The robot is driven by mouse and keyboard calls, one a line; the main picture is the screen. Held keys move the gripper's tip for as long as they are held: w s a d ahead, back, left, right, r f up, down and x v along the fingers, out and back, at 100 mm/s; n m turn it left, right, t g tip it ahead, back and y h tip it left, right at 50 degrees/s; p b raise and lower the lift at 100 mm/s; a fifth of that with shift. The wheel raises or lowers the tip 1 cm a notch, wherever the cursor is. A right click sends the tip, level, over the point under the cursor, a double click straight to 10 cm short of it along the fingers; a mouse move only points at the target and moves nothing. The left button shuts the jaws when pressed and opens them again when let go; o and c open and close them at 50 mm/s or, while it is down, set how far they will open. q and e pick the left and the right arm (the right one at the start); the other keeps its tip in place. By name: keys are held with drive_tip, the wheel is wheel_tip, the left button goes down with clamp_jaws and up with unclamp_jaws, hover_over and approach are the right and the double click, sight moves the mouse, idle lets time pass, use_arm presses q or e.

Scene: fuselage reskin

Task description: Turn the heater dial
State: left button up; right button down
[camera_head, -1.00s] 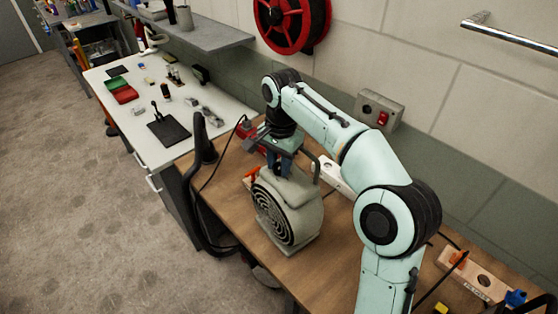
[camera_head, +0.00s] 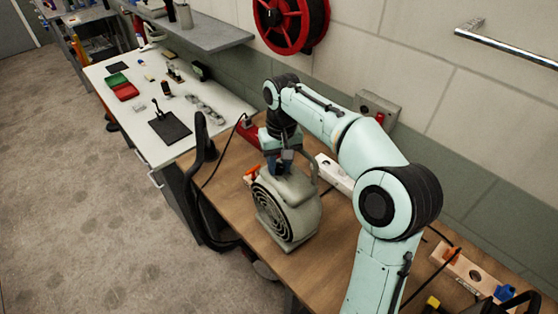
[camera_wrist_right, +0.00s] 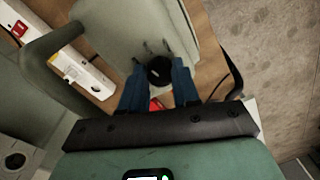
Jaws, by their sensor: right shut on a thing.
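The heater (camera_head: 285,210) is a grey-green box with a round black-slatted grille, standing upright on the wooden bench. My right gripper (camera_head: 279,166) comes down on its top from above. In the right wrist view, the round black dial (camera_wrist_right: 159,72) sits on the heater's top (camera_wrist_right: 140,25). The blue fingers of the right gripper (camera_wrist_right: 158,84) are shut on the dial, one on each side. In the head view the gripper hides the dial. My left gripper is not in view.
The heater's handle (camera_wrist_right: 48,45) arches beside the fingers. A white power strip (camera_head: 335,173) and a red item (camera_head: 248,130) lie behind the heater on the wooden bench (camera_head: 300,262). A black curved frame (camera_head: 200,185) stands at the bench's left edge. A white table (camera_head: 140,122) holds small parts.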

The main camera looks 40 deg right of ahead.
sight(279, 164)
drive_tip(key=n, duration=1.1)
drive_tip(key=shift+w+d, duration=0.1)
drive_tip(key=shift+n+g, duration=0.3)
drive_tip(key=shift+n, duration=1.7)
drive_tip(key=c, duration=0.8)
unclamp_jaws()
drive_tip(key=shift+r, duration=0.1)
wheel_tip(279, 164, up, 13)
drive_tip(key=shift+w+r, duration=0.15)
drive_tip(key=shift+w, duration=0.05)
